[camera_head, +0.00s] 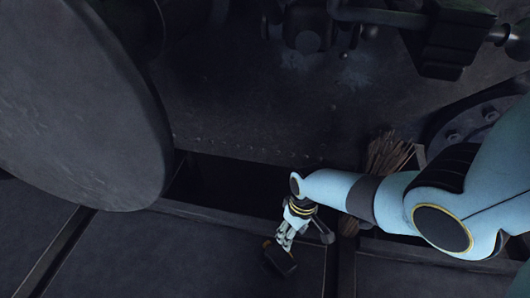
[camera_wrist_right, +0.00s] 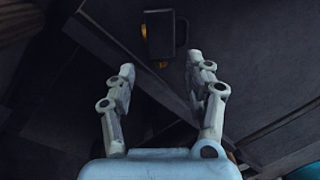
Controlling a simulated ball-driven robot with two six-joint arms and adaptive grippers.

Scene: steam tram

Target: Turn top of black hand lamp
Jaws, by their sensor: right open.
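The black hand lamp (camera_head: 280,260) stands on the dark floor plates at the lower middle of the head view, below my right gripper (camera_head: 282,243). The lamp shows beyond the fingertips. I cannot tell how large the gap is. My left gripper is not in view.
A large grey round plate (camera_head: 75,100) fills the left of the head view. A dark recess (camera_head: 230,186) runs behind the floor plates (camera_head: 170,255). A bundle of brown sticks (camera_head: 388,155) stands behind my right arm. Dark machinery (camera_head: 450,40) fills the top right.

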